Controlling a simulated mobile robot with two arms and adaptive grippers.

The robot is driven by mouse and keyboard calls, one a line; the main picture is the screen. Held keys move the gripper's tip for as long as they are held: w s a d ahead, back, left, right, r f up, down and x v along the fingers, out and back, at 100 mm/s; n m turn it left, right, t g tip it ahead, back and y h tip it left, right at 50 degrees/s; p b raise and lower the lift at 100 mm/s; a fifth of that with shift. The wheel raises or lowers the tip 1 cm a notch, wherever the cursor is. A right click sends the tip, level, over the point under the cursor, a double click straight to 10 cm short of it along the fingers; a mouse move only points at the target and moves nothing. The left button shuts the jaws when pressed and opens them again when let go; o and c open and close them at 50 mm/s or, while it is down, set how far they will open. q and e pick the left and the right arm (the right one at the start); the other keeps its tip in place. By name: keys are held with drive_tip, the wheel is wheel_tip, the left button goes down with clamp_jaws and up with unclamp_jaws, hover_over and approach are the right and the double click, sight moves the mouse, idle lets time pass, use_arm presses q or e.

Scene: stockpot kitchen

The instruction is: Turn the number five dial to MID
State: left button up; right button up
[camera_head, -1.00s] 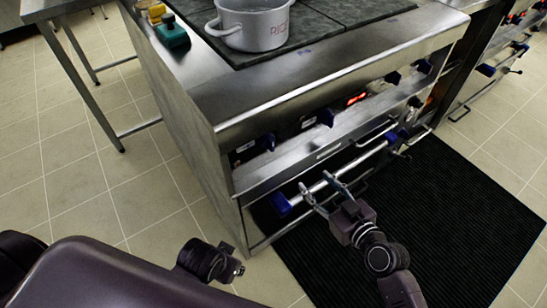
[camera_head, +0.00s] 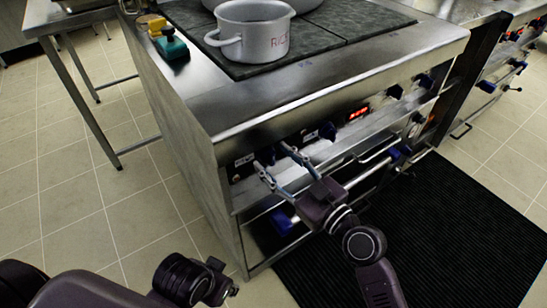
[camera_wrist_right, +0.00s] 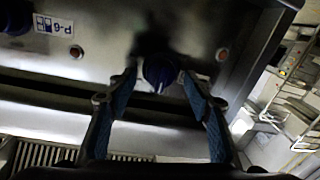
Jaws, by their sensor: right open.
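A row of blue dials runs along the stove's front panel in the head view. The leftmost dial (camera_head: 265,156) is partly hidden by my right gripper (camera_head: 269,156). In the right wrist view a dark blue dial (camera_wrist_right: 160,71) sits between the two spread fingertips of my right gripper (camera_wrist_right: 157,84), with gaps at its sides. A label beside it (camera_wrist_right: 54,25) seems to read "P-6". I cannot read a number five or a MID mark. A second dial (camera_head: 328,131) is to the right. My left gripper (camera_head: 219,284) is low in the head view, its fingers unclear.
A grey pot (camera_head: 252,30) marked RICE stands on the stove top (camera_head: 231,69). A blue-ended rail (camera_head: 283,222) runs below the panel. A red display (camera_head: 358,113) glows on the panel. A black mat (camera_head: 450,215) lies on the tiled floor. Yellow and green items (camera_head: 171,45) sit at the stove's corner.

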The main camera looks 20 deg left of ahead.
drive_tip(key=shift+w+a, duration=0.3)
drive_tip(key=shift+a, duration=0.1)
drive_tip(key=c, duration=1.2)
drive_tip(key=shift+o, duration=0.2)
